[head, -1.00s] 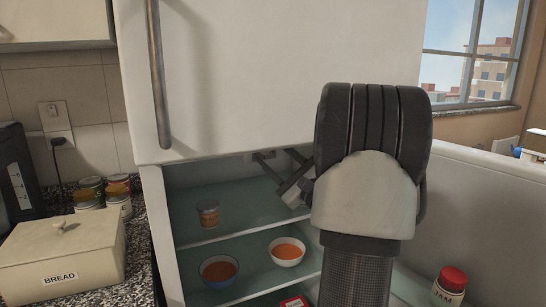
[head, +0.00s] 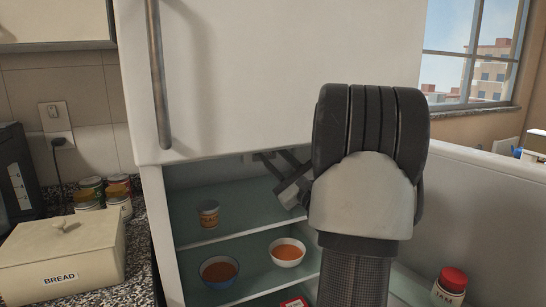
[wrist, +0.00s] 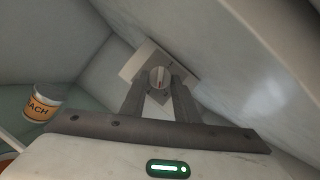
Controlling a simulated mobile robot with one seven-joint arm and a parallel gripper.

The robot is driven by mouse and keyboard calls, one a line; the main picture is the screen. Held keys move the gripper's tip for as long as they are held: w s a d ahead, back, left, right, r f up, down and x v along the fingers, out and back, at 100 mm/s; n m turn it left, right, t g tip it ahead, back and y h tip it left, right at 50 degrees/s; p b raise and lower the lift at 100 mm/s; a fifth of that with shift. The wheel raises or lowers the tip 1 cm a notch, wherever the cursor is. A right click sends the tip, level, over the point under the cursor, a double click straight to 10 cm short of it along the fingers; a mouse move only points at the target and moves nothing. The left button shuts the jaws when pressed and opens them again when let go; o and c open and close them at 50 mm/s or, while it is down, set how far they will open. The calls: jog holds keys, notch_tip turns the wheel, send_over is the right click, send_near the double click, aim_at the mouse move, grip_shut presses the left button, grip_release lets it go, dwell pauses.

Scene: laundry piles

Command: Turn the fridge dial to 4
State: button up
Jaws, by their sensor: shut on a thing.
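The fridge dial (wrist: 159,77) is a small round grey knob on a light square plate (wrist: 134,66), high inside the open fridge. In the wrist view my gripper (wrist: 160,84) has its two fingers on either side of the knob, shut on it. In the head view my gripper (head: 268,160) reaches in under the upper door, and the knob is hidden there. No numbers on the dial can be read.
The upper door (head: 280,60) hangs just above my arm. A jam jar (head: 450,286) stands in the open door at right. A bread box (head: 60,255) sits on the left counter.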

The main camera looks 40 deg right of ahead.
jog(key=m+h, duration=0.1)
jog(key=m, duration=0.2)
jog(key=m+h, duration=0.2)
jog(key=m+h+p, duration=0.1)
jog(key=m, duration=0.2)
jog(key=shift+a+f+m+h, duration=0.15)
jog(key=shift+a+m+h, duration=0.15)
jog(key=shift+m, duration=0.3)
jog(key=o, duration=1)
jog(key=p+v, duration=1)
jog(key=v, duration=0.7)
jog(key=shift+s+a+f, duration=0.1)
jog(key=shift+a+f, duration=0.05)
